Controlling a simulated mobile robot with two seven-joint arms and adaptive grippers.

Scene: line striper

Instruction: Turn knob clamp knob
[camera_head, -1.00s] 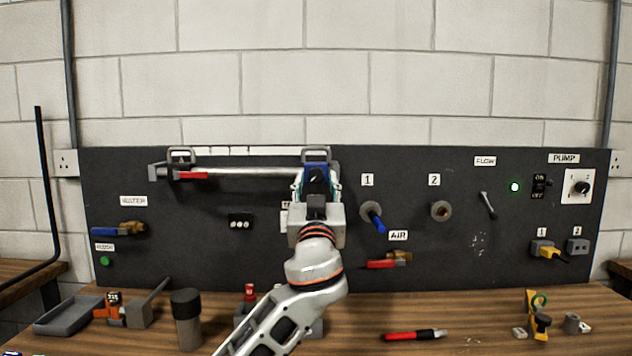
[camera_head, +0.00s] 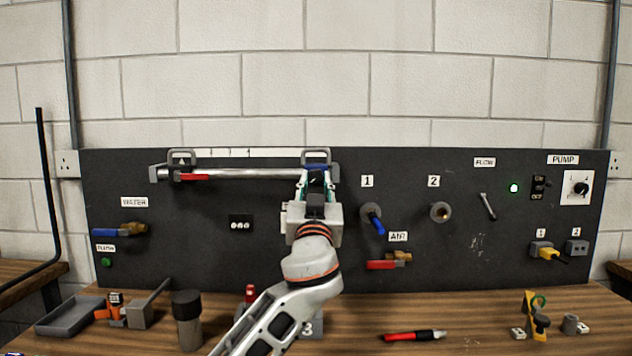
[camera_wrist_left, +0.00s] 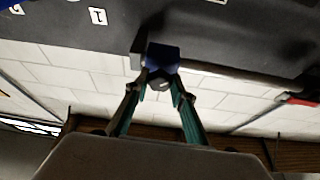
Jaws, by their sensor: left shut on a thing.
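A silvery horizontal bar (camera_head: 255,174) runs along the upper left of the dark panel. A blue knob-like piece (camera_head: 317,166) is at its right end, and it also shows in the left wrist view (camera_wrist_left: 163,58). My left gripper (camera_head: 316,182) reaches up to it from below. Its teal fingers are shut on the blue piece, one on each side, as the left wrist view (camera_wrist_left: 160,88) shows. The gripper partly hides this end of the bar. A red lever (camera_head: 193,177) is at the bar's left end. My right gripper is not in view.
Valve 1 with a blue handle (camera_head: 374,219) and the red air lever (camera_head: 382,265) stick out right of my arm. A black counter (camera_head: 240,223) is left of it. A grey tray (camera_head: 68,316), a dark cylinder (camera_head: 187,318) and a red marker (camera_head: 414,335) are on the bench.

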